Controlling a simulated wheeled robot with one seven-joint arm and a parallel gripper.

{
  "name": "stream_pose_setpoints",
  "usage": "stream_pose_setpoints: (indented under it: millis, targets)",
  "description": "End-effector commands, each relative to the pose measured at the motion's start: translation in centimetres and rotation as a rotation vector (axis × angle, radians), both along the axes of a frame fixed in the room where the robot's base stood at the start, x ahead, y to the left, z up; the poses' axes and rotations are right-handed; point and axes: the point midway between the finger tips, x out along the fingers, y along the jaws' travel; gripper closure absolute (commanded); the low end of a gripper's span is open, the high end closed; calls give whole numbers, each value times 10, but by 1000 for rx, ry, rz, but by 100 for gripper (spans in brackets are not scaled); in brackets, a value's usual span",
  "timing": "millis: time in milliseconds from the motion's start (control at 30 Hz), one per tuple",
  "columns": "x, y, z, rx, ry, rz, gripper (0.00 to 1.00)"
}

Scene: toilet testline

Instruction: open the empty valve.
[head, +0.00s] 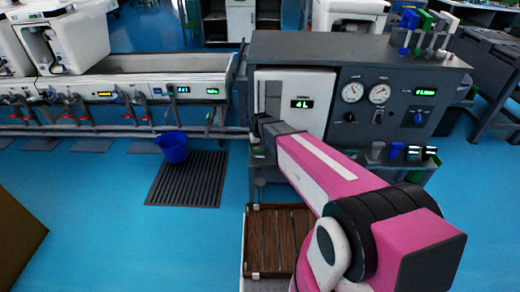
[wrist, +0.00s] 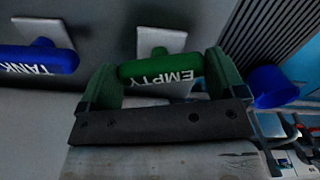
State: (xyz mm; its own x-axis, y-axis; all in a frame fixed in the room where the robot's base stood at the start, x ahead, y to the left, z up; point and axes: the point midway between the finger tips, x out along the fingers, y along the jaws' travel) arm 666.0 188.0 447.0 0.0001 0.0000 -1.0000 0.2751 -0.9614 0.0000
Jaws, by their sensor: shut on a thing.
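The handle lies across the picture, roughly level. My arm and gripper largely hide the valve there.
A blue TANK handle (wrist: 38,60) is close beside the empty valve in the wrist view. A blue bucket (head: 173,147) stands at a dark floor grate (head: 187,180). A brown slatted crate (head: 254,243) stands under my arm.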

Motion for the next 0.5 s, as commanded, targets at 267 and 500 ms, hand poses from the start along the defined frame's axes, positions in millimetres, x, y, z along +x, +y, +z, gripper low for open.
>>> stream_pose_setpoints:
  millis: [267, 500]
  targets:
    - [0, 0, 0, 0, 1, 228, 34]
    - [0, 0, 0, 0, 1, 375, 34]
